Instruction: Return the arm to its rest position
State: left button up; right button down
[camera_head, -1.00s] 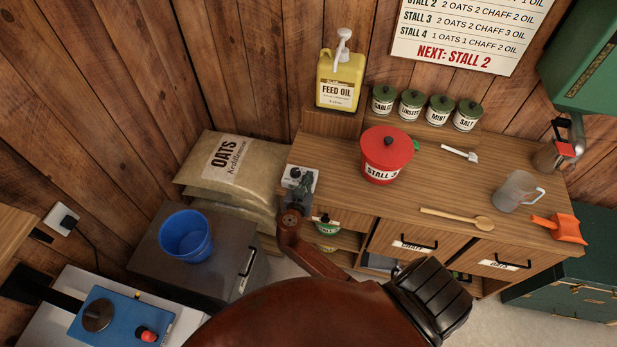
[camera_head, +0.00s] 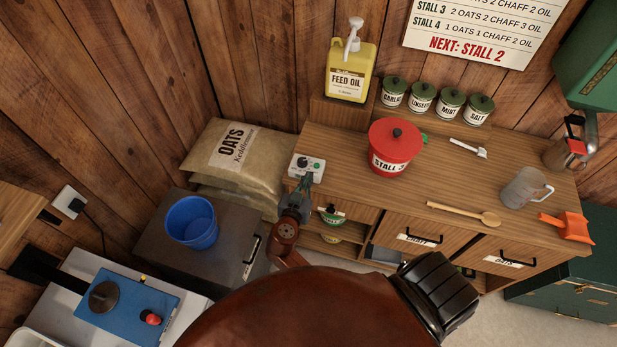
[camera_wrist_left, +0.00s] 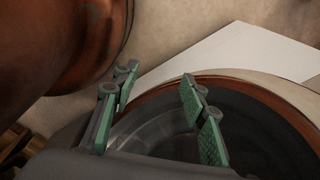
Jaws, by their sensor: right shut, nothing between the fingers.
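My right gripper (camera_head: 304,184) shows in the head view at the counter's left end. It is shut and empty, just in front of a small grey-white control box (camera_head: 306,167) with a dark knob and a green spot. The gripper overlaps the box's lower part in the picture; I cannot tell whether they touch. My right arm's brown link runs down from the gripper. My left gripper (camera_wrist_left: 160,112) shows only in the left wrist view, its green-padded fingers apart with nothing between them.
The counter holds a red STALL 3 tub (camera_head: 394,150), a wooden spoon (camera_head: 460,213), a metal jug (camera_head: 524,188) and an orange scoop (camera_head: 568,227). Feed oil (camera_head: 349,75) stands behind. Oats sacks (camera_head: 236,160) and a blue bucket (camera_head: 191,222) are left.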

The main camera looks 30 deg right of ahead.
dwell(0.3)
notch_tip(320, 180, down, 24)
jog(key=s+a+n+g+y, duration=0.2)
jog(key=n+y, duration=0.3)
jog(key=n, duration=0.1)
jog(key=s+f+n+g+y, duration=0.1)
jog(key=s+f+n, duration=0.1)
jog(key=s+f, duration=0.45)
jog(key=s+f+n+g+y, duration=0.1)
jog(key=s+f+y, duration=0.15)
jog(key=f, duration=0.75)
jog(key=s+d+f+g+y, duration=0.1)
jog(key=s+f, duration=0.5)
jog(key=s, duration=0.6)
jog(key=s+d+f+n+g+b, duration=0.1)
jog(key=s+f+g, duration=0.1)
jog(key=s+f, duration=0.5)
jog(key=s+d+f+n+g+y, duration=0.1)
jog(key=s+f, duration=0.6)
jog(key=s, duration=1)
jog(key=shift+g+y+b, duration=0.3)
jog(key=shift+g+y, duration=0.05)
jog(key=shift+g, duration=0.05)
